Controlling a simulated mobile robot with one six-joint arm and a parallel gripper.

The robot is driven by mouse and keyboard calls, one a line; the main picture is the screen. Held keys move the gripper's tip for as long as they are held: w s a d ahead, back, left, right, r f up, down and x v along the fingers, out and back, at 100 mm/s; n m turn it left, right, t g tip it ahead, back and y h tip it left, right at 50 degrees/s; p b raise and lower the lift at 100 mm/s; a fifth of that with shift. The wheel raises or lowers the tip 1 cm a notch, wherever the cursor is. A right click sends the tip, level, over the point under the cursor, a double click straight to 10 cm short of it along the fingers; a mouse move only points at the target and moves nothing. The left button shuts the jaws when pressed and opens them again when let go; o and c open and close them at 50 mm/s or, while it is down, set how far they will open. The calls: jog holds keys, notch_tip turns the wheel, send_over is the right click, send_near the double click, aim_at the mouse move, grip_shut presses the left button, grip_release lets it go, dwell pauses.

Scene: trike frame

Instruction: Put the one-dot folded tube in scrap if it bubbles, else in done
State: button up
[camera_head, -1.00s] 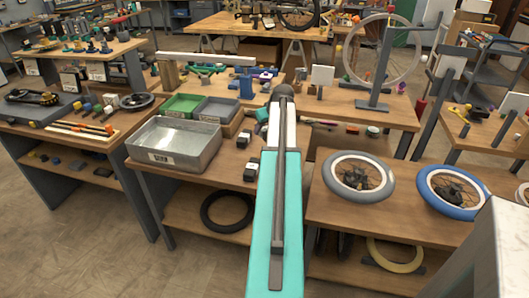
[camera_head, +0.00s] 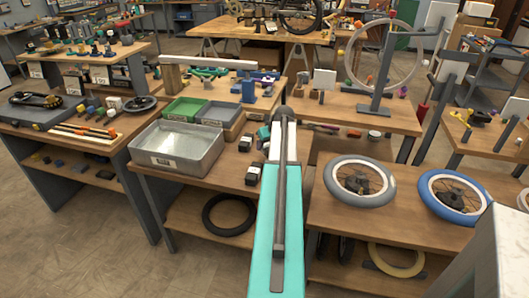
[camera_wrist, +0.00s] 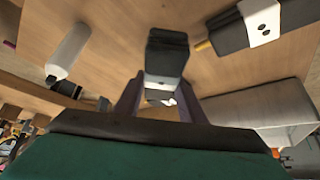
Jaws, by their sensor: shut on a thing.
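In the wrist view my gripper (camera_wrist: 157,102) is shut on a dark folded tube (camera_wrist: 167,42) with a white band. Any dots on that band are too small to read. A second dark folded tube (camera_wrist: 262,28), with two dots on its white band, lies on the bench at the upper right. In the head view two dark folded tubes, one farther (camera_head: 245,143) and one nearer (camera_head: 253,174), show left of my arm. My arm mostly hides the gripper there. A metal tray of water (camera_head: 207,168) stands left of them, with a green bin (camera_head: 168,122) and a grey bin (camera_head: 238,128) behind.
The metal tray wall (camera_wrist: 265,105) is close on the right in the wrist view. A grey-tyred wheel (camera_head: 335,181) and a blue-tyred wheel (camera_head: 436,207) lie on the right bench.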

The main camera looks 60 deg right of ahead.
dwell(0.3)
jog(key=shift+f, duration=1.9)
jog(key=shift+f, duration=0.15)
jog(key=o, duration=1.1)
jog(key=shift+r+p, duration=0.25)
jog(key=shift+p, duration=0.05)
jog(key=b+v, duration=0.1)
jog(key=v, duration=1)
jog(key=shift+f, duration=0.1)
jog(key=shift+s+a+r, duration=0.15)
jog(key=shift+s+r, duration=0.1)
jog(key=shift+r, duration=0.2)
